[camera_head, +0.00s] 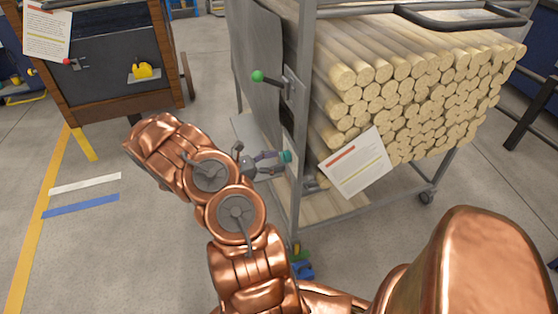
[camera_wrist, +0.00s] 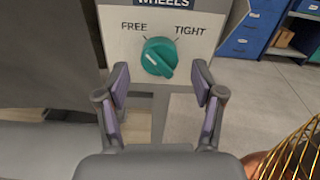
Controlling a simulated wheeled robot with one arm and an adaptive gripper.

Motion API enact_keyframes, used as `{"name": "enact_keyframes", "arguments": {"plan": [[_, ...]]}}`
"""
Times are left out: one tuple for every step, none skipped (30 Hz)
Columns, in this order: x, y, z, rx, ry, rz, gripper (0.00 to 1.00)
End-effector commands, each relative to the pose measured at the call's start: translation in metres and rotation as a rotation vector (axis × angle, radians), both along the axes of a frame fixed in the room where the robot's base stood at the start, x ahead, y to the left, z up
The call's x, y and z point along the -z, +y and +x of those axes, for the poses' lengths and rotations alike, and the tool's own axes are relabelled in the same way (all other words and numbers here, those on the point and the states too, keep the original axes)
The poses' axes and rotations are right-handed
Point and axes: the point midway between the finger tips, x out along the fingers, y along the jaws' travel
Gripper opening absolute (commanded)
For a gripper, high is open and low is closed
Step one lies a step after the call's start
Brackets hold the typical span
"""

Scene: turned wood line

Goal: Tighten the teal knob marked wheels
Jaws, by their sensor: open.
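The teal knob (camera_wrist: 159,57) sits on a pale panel (camera_wrist: 113,45) under a dark label reading WHEELS. FREE is printed at its upper left and TIGHT at its upper right. A short pale mark shows on the knob's face, but I cannot tell for sure which end is the pointer. My gripper (camera_wrist: 160,82) is open, one finger on each side and slightly below the knob, apparently not touching it. In the head view my gripper (camera_head: 268,164) is just left of the teal knob (camera_head: 285,156), at the cart post.
The grey cart (camera_head: 296,190) carries a stack of round wood bars (camera_head: 400,95). A green-knobbed lever (camera_head: 258,76) sticks out above my gripper. A paper sheet (camera_head: 355,162) hangs on the cart's front.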

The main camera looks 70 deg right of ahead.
Motion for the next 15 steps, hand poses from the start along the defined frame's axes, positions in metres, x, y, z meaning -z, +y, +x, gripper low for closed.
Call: {"name": "enact_keyframes", "arguments": {"plan": [[-0.0001, -0.0034, -0.0045, 0.002, 0.000, 0.000, 0.68], [0.0000, -0.0049, -0.0059, 0.001, -0.001, -0.001, 0.68], [-0.0002, -0.0067, -0.0075, 0.001, 0.000, -0.001, 0.68], [-0.0003, -0.0078, -0.0086, 0.001, 0.000, -0.001, 0.68], [-0.0003, -0.0087, -0.0095, 0.001, -0.001, -0.002, 0.68], [-0.0004, -0.0095, -0.0104, 0.001, -0.001, -0.002, 0.68], [-0.0004, -0.0099, -0.0109, 0.001, -0.001, -0.002, 0.68], [-0.0004, -0.0101, -0.0111, 0.000, -0.001, -0.001, 0.68], [-0.0004, -0.0102, -0.0112, 0.000, -0.001, -0.001, 0.68], [-0.0004, -0.0103, -0.0112, 0.000, -0.001, -0.001, 0.68], [-0.0004, -0.0102, -0.0111, 0.000, -0.001, -0.001, 0.68], [-0.0004, -0.0102, -0.0110, 0.000, -0.001, -0.001, 0.68], [-0.0004, -0.0102, -0.0110, 0.000, -0.001, -0.001, 0.68], [-0.0004, -0.0102, -0.0110, 0.000, -0.001, -0.001, 0.68], [-0.0004, -0.0101, -0.0110, 0.000, -0.001, -0.001, 0.65]]}}
